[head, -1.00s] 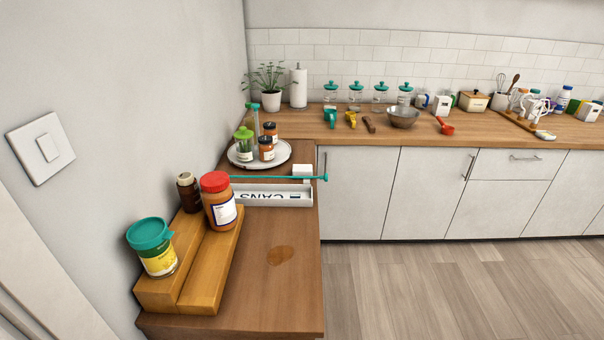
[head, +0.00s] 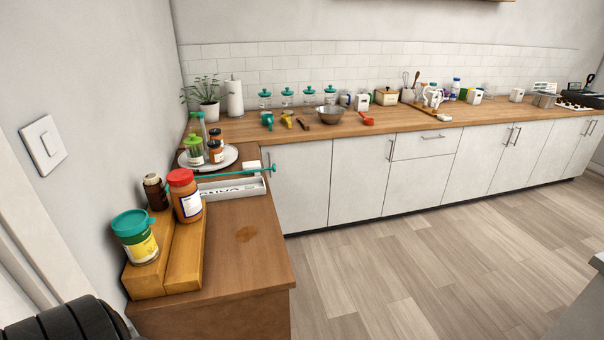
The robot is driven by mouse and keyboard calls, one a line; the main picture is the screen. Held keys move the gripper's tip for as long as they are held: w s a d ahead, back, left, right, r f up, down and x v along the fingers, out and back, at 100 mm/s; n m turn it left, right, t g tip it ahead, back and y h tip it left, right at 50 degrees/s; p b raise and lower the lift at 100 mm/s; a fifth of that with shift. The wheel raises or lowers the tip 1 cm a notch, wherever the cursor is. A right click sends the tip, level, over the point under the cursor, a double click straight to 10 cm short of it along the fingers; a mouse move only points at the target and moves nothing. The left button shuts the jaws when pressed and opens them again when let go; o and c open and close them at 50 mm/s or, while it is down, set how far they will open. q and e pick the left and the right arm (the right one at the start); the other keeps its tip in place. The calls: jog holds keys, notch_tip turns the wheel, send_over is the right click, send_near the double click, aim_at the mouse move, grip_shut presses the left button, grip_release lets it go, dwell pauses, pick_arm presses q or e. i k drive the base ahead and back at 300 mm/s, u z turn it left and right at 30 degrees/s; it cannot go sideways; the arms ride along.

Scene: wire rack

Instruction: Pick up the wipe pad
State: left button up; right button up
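A small white block (head: 251,165), which may be the wipe pad, sits on the near wooden counter (head: 255,268) behind the white labelled tray (head: 232,188). A thin teal rod (head: 240,171) lies in front of it. A small pale and yellow item (head: 444,117) lies on the back counter; it is too small to tell whether it is a pad. A brown stain (head: 246,234) marks the near counter in front of the tray. Neither gripper is in view.
A wooden step riser (head: 185,258) holds jars at the left, one red-lidded (head: 186,195) and one teal-lidded (head: 136,236). A round white tray (head: 225,157) holds bottles. The back counter (head: 340,125) carries canisters, a bowl and mugs. Wood floor (head: 430,250) is open at right.

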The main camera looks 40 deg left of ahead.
aim_at(255, 164)
jog(key=i, duration=2.55)
jog(key=u, duration=1.45)
jog(key=i, duration=1.2)
jog(key=u, duration=0.8)
